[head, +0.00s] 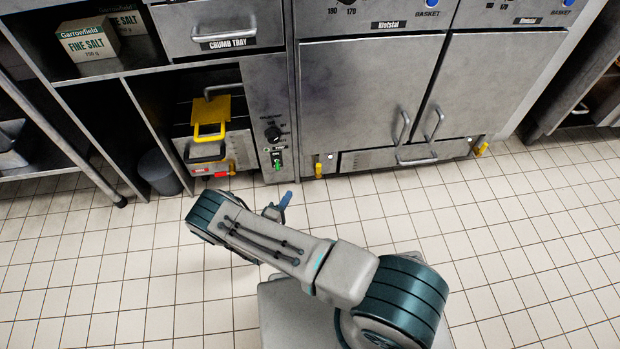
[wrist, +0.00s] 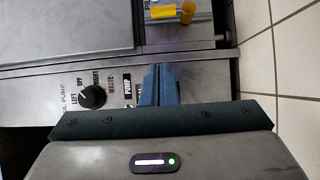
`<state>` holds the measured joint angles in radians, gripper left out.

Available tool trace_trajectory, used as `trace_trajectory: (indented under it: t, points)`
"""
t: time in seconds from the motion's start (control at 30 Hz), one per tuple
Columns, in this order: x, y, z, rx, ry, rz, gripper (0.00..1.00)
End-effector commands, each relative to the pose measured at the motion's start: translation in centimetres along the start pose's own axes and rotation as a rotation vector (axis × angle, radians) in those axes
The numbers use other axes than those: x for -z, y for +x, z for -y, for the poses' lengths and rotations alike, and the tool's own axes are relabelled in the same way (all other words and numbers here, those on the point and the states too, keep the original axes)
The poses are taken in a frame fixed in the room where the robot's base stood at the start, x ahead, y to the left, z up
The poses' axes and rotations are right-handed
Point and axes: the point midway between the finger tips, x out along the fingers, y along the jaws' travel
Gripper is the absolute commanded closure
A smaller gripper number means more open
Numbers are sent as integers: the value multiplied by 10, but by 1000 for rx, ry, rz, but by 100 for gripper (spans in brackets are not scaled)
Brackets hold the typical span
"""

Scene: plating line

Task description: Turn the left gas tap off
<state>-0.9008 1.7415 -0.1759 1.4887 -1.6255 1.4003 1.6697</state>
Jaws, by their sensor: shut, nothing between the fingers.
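Two yellow gas taps show low under the fryer doors in the head view: the left gas tap (head: 318,170) and a right one (head: 481,149). The left tap looks like a short yellow piece, upright in the picture. In the wrist view a yellow tap (wrist: 187,12) shows at the top edge, partly cut off. My gripper (head: 281,204) is low in front of the fryer base, left of the left tap and apart from it. In the wrist view its blue fingers (wrist: 159,84) are together and empty, over the edge of the pump panel.
The pump panel (head: 274,133) with a black selector knob (wrist: 92,96) is just left of the left tap. A yellow-handled unit (head: 209,118) stands in the bay farther left, near a grey bin (head: 159,172). The tiled floor (head: 540,230) to the right is clear.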

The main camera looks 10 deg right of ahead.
Motion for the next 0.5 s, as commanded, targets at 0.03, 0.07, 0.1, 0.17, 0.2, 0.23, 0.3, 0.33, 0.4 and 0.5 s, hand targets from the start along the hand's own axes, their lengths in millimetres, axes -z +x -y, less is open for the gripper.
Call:
trace_trajectory:
  t: [0.03, 0.07, 0.1, 0.17, 0.2, 0.23, 0.3, 0.33, 0.4, 0.5]
  points:
    - [0, -1, 4, -2, 1, -9, 100]
    - [0, -1, 5, -2, 1, -12, 100]
    - [0, -1, 5, -2, 1, -14, 100]
    - [0, -2, 5, -2, 1, -15, 100]
    - [0, -2, 5, -2, 1, -15, 100]
    - [0, -2, 5, -2, 1, -14, 100]
    - [0, -2, 5, -2, 1, -14, 100]
    - [0, -2, 5, -2, 1, -14, 100]
    - [0, -1, 5, -2, 1, -13, 100]
    - [0, 4, 5, -2, 1, -12, 100]
